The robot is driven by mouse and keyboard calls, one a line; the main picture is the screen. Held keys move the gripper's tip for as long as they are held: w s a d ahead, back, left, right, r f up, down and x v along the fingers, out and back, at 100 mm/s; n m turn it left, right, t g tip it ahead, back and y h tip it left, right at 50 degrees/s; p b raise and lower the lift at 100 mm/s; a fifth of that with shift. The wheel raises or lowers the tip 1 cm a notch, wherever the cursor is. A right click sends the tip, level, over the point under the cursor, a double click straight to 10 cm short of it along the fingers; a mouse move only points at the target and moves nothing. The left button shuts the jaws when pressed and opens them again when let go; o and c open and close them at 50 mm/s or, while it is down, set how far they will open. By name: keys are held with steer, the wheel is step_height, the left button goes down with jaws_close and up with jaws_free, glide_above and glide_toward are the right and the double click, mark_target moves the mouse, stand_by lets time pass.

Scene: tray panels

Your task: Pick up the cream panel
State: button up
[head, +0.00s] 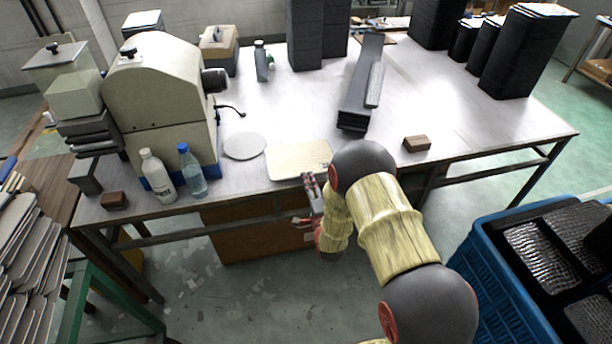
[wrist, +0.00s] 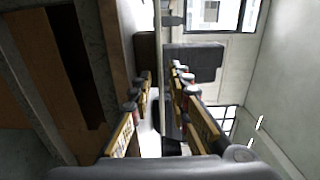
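The cream panel (head: 298,158) is a flat, pale rectangle lying on the worktable, close to its front edge. Its near right corner is close to my gripper and arm in the head view. My gripper (head: 307,203) is at the table's front edge, just in front of the panel, with one finger higher than the other. In the wrist view my gripper (wrist: 162,80) has its fingers spread apart. A pale strip shows between them low in that view; I cannot tell whether it is the panel or the tabletop. I see no grip on the panel.
A round pale disc (head: 245,146) lies left of the panel. Two bottles and a cream machine (head: 160,100) stand further left. A long dark channel (head: 361,85) lies behind, and a brown block (head: 416,144) lies right. A blue crate (head: 495,290) stands at lower right.

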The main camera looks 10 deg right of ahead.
mark_target(306, 172)
steer(key=shift+w+b, duration=0.75)
steer(key=shift+w, duration=0.65)
jaws_close()
stand_by(0.8)
steer(key=shift+r+p, duration=0.7)
steer(key=shift+r, duration=0.65)
steer(key=shift+f, duration=0.15)
steer(key=s+r+p, duration=0.3)
steer(key=s+r, duration=0.1)
steer(key=s, duration=0.4)
